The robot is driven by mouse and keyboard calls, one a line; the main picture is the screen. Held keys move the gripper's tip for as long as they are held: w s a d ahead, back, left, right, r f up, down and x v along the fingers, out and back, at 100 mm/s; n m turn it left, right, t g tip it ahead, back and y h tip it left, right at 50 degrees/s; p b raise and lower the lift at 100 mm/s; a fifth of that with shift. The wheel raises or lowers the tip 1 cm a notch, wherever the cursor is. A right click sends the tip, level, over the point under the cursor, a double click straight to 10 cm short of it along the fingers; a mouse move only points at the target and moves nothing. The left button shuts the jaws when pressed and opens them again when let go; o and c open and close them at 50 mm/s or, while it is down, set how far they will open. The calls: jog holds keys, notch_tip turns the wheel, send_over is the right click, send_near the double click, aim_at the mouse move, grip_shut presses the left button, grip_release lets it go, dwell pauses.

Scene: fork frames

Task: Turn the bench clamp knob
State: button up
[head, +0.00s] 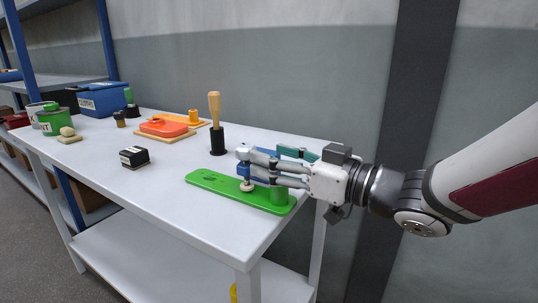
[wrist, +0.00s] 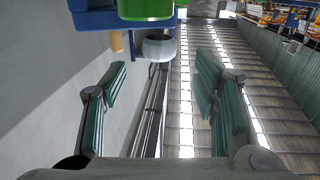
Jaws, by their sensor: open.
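A green base plate (head: 215,185) lies on the white bench near its front right corner. A pale round knob (head: 247,187) shows just below the fingers. My gripper reaches in from the right, open, with its fingers level above the plate. In the wrist view, a whitish round part (wrist: 158,47) sits beyond and between the parted fingertips, under blue and green parts. I cannot tell whether any finger touches the clamp.
A black holder with a wooden handle (head: 215,110) stands behind the plate. A black box (head: 134,157), an orange piece on a board (head: 165,128), a green can (head: 55,122) and a blue bin (head: 102,98) stand farther left. The bench front is clear left of the plate.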

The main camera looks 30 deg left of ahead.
aim_at(245, 145)
jog(key=a, duration=0.2)
jog(key=w+a+b, duration=0.1)
jog(key=a, duration=0.4)
jog(key=shift+w+a+b, duration=0.15)
jog(key=shift+w+b, duration=0.1)
jog(key=shift+b, duration=0.1)
jog(key=c, duration=1.2)
